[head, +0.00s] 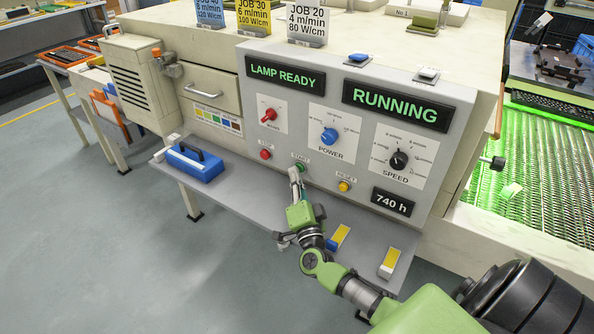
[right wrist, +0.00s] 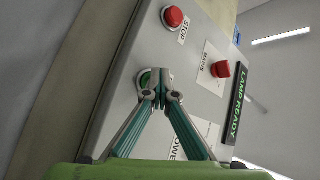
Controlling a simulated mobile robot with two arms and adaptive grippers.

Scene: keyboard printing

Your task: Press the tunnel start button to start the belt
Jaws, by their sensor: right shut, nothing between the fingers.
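The green start button (head: 300,166) sits low on the grey control panel (head: 272,112), between the red stop button (head: 265,154) and the yellow reset button (head: 344,186). My right gripper (head: 294,174) is shut and empty, its fingertips at the start button. In the right wrist view the closed fingertips (right wrist: 161,92) partly cover the start button (right wrist: 146,79); I cannot tell whether they press it. The panel displays read LAMP READY (head: 286,76) and RUNNING (head: 396,109). The left gripper is out of view.
A shelf (head: 235,203) below the panel holds a blue case (head: 196,163) and small yellow-topped blocks (head: 390,262). The red mains switch (head: 268,115), blue power knob (head: 329,136) and black speed knob (head: 398,160) are above. A green-lit mesh belt (head: 530,160) lies to the right.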

